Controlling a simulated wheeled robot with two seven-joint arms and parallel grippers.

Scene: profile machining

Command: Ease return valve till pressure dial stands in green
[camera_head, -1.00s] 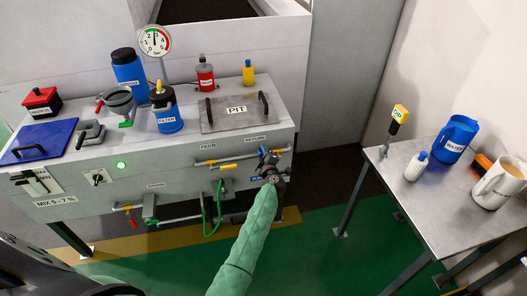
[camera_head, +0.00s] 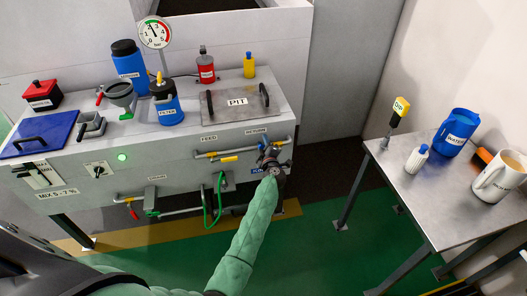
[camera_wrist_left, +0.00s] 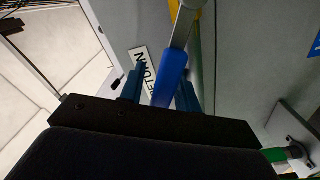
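The blue return valve handle (camera_wrist_left: 172,82) lies between the two fingers of my left gripper (camera_wrist_left: 160,92) in the wrist view. The fingers stand apart around it, with part of the RETURN label (camera_wrist_left: 145,65) showing between one finger and the handle. In the head view my left gripper (camera_head: 270,158) is at the return pipe on the tank's front, and it hides most of the valve. The pressure dial (camera_head: 155,33) stands above the tank with a green and a red band. Its needle points up and slightly left, by the green band. My right gripper is out of view.
The tank top holds a PIT lid (camera_head: 225,108), a blue filter can (camera_head: 168,108), a funnel (camera_head: 119,95) and a red bottle (camera_head: 205,66). A yellow feed pipe handle (camera_head: 222,159) is close beside my gripper. A side table (camera_head: 405,180) stands at the right.

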